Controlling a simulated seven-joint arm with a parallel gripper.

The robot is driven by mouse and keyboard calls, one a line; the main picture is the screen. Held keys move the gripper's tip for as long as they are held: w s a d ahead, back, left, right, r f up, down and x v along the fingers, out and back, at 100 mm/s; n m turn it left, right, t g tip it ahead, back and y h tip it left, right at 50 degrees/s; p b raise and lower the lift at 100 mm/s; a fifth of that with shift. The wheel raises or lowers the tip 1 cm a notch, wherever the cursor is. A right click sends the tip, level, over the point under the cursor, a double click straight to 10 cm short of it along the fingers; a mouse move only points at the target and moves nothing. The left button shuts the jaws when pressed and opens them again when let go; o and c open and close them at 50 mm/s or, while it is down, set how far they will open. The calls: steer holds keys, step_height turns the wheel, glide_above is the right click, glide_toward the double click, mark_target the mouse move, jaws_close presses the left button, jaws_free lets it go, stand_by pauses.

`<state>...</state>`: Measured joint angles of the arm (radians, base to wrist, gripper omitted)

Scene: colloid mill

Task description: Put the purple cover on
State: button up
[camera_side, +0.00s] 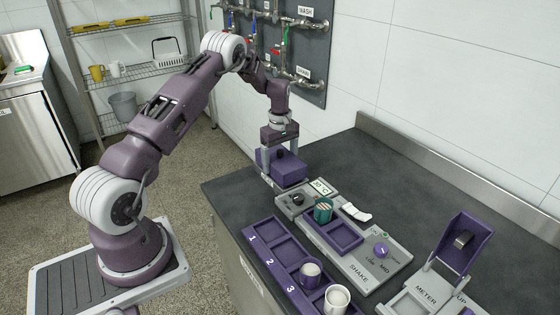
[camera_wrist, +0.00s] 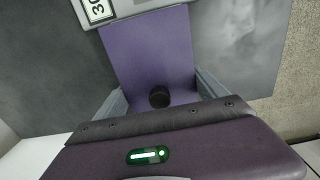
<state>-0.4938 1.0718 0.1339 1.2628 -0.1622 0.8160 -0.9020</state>
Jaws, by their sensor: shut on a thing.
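The purple cover (camera_side: 288,172) is a box-like lid with a black knob on top. My gripper (camera_side: 280,166) is shut on it, with a grey finger on each side. In the wrist view the cover (camera_wrist: 145,45) and its knob show between the fingers of my gripper (camera_wrist: 160,92). The cover is beside the heater unit (camera_side: 296,200) with the temperature display, at the far end of the bench; I cannot tell whether it touches the bench. The shaker (camera_side: 352,262) has an open purple-framed recess on its top.
A folded white cloth (camera_side: 356,212) is behind the shaker. A meter with a raised purple lid (camera_side: 463,242) stands at right. The bench behind is clear.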

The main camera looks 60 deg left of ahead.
mark_target(280, 150)
steer(key=shift+f, duration=0.15)
stand_by(0.5)
steer(key=o, duration=1.3)
steer(key=shift+r, duration=3.5)
jaws_close()
